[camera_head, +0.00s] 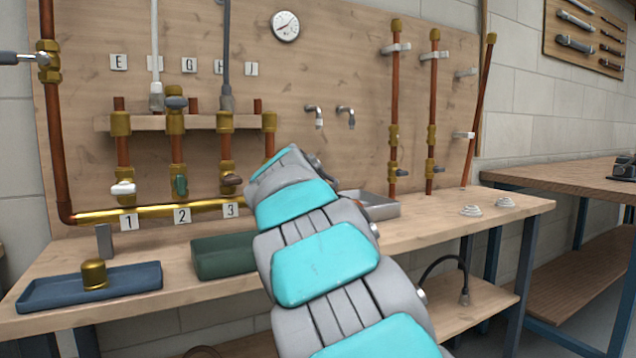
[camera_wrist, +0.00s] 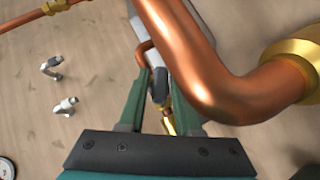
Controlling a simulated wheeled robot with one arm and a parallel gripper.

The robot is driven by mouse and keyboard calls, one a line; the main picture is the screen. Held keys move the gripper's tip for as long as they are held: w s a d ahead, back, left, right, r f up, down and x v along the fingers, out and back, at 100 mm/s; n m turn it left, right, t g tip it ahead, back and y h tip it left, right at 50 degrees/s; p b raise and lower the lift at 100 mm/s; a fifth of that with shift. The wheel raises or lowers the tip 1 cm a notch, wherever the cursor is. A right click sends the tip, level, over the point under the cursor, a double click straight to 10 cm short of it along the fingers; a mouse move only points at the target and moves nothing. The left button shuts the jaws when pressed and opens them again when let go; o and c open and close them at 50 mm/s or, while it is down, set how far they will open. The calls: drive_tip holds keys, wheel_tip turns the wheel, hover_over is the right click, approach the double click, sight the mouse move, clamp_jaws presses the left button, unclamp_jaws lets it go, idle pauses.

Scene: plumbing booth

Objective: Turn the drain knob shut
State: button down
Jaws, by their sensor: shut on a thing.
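In the wrist view, my gripper (camera_wrist: 163,92) has its two green fingers shut on a small grey knob (camera_wrist: 159,86), with one finger on each side. I take this to be the drain knob; no label on it is readable. A brass valve body (camera_wrist: 168,122) shows just beside it, between the fingers. A thick copper elbow (camera_wrist: 205,75) passes close in front of the right finger and hides part of it. In the head view my arm covers the gripper and the knob, so the knob's turn angle cannot be told there.
A white handle (camera_head: 123,188), a green handle (camera_head: 180,185) and a brown handle (camera_head: 231,180) sit above a brass pipe (camera_head: 155,211). A blue tray (camera_head: 60,288) holds a brass cap (camera_head: 94,274). A green box (camera_head: 215,258) and metal tray (camera_head: 378,208) flank my arm.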

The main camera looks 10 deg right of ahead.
drive_tip(key=m+y+p, duration=0.1)
drive_tip(key=m+g+y+p, duration=0.1)
drive_tip(key=p, duration=0.1)
drive_tip(key=g+y+p, duration=0.1)
drive_tip(key=p, duration=0.1)
drive_tip(key=shift+a+r+m+y, duration=0.1)
drive_tip(key=shift+r+m+y, duration=0.15)
drive_tip(key=shift+m+y, duration=0.15)
drive_tip(key=m+g+y+p, duration=0.1)
drive_tip(key=y, duration=0.1)
drive_tip(key=m+g+y+p, duration=0.1)
drive_tip(key=y+p, duration=0.1)
drive_tip(key=shift+f+m, duration=0.2)
drive_tip(key=shift+m, duration=0.1)
drive_tip(key=shift+y, duration=0.3)
drive_tip(key=c, duration=0.8)
unclamp_jaws()
drive_tip(key=shift+b+v, duration=0.35)
drive_tip(key=shift+v, duration=3.5)
